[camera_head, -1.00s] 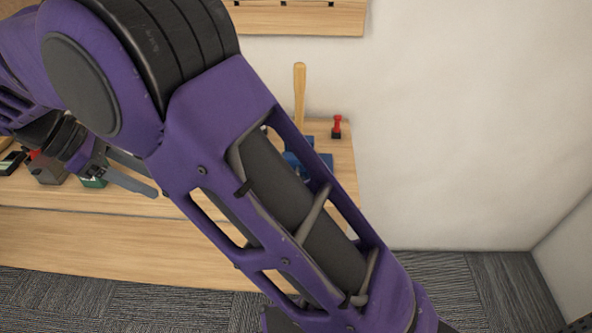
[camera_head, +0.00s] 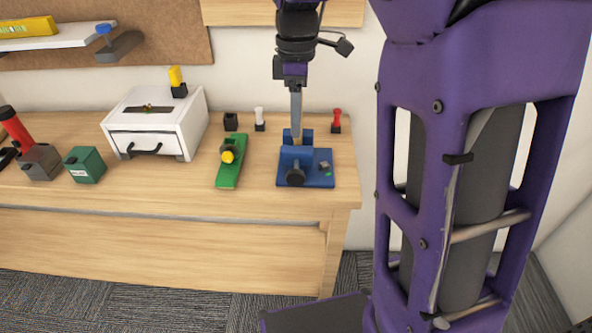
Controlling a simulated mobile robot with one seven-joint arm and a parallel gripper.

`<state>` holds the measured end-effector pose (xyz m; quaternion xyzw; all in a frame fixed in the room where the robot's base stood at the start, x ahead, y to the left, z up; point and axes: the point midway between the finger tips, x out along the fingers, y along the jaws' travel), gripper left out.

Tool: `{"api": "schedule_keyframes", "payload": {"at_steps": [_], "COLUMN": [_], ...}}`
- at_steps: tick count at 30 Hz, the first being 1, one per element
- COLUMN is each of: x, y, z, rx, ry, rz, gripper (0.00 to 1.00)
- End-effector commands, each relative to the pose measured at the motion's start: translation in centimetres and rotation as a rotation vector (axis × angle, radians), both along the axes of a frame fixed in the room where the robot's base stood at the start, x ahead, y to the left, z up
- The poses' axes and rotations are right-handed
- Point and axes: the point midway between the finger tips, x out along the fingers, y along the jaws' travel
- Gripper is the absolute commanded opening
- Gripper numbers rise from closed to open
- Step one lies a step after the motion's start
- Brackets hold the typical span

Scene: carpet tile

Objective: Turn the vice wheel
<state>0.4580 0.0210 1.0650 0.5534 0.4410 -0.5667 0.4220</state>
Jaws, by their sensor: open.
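The blue vice (camera_head: 318,168) stands near the right end of the wooden workbench. Its wheel, a dark round knob (camera_head: 295,177), faces the front of the bench. My gripper (camera_head: 296,120) points down above the back of the vice, apart from the wheel. It is open, seen edge-on, so its fingers overlap in the picture.
A green tool with a yellow knob (camera_head: 228,163) lies left of the vice. Behind are a small red-topped peg (camera_head: 336,121) and a white peg (camera_head: 259,119). A white drawer box (camera_head: 155,125) and a green box (camera_head: 85,165) stand further left. The bench front is clear.

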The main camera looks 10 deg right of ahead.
Motion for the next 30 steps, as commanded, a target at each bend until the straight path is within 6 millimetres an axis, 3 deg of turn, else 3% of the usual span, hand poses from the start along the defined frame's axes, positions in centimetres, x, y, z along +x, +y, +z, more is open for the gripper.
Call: {"api": "schedule_keyframes", "payload": {"at_steps": [6, 15, 21, 30], "x": [-0.3, -0.4, -0.5, -0.5], "y": [0.1, 0.1, 0.2, 0.2], "z": [-5.3, -11.2, -13.2, -13.7], "rx": [0.000, -0.002, 0.000, -0.001], "ry": [0.006, 0.005, 0.002, 0.001], "rz": [0.001, 0.000, 0.001, 0.000], "gripper": [0.53, 0.53, 0.53, 0.53]}}
